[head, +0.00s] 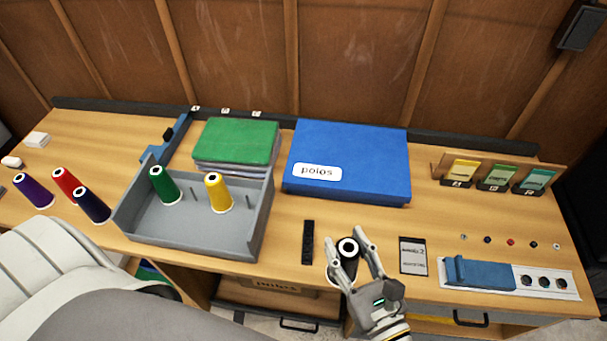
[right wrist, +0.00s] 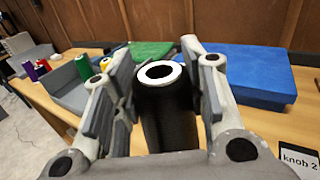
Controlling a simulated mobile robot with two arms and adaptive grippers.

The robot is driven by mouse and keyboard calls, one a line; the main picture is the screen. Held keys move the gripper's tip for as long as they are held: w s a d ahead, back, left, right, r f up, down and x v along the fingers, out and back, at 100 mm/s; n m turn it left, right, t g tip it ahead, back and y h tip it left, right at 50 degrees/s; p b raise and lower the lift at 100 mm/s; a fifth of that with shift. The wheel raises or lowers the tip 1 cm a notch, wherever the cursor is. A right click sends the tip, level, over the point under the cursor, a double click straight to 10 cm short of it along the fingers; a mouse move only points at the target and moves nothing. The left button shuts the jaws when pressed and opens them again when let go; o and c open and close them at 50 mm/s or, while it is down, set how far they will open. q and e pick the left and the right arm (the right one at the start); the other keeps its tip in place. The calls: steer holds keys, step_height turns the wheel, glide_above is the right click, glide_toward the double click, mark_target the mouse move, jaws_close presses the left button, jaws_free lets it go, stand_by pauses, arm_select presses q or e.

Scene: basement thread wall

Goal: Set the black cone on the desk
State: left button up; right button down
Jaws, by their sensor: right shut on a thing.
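The black cone (head: 347,250) with a white top ring is between the fingers of my right gripper (head: 349,243), near the front edge of the desk (head: 270,285). The gripper is shut on it. In the right wrist view the black cone (right wrist: 167,115) stands upright between the two finger pads of the right gripper (right wrist: 150,72). My left gripper is out of view.
A grey tray (head: 122,222) with green and yellow cones is left of the gripper. A blue box (head: 350,160) lies behind it. A black strip (head: 308,242) is close on the left, a labelled card (head: 412,256) close on the right. Purple, red and navy cones stand far left.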

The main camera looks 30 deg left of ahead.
steer(key=shift+s+a, duration=0.1)
steer(key=shift+s, duration=0.05)
steer(key=w+f+b, duration=0.1)
steer(key=w+d+f+b, duration=0.1)
steer(key=shift+w+d+b, duration=0.1)
steer(key=shift+w+b, duration=0.25)
steer(key=shift+b, duration=0.05)
arm_select(q)
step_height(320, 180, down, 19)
steer(key=b, duration=1.6)
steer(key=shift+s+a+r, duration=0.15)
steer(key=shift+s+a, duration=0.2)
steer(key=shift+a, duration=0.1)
arm_select(e)
steer(key=w+d+f, duration=0.5)
steer(key=w+f, duration=0.4)
steer(key=f, duration=0.2)
steer(key=shift+w+d, duration=0.15)
steer(key=shift+w, duration=0.15)
steer(key=shift+f, duration=0.2)
steer(key=c, duration=0.9)
jaws_free()
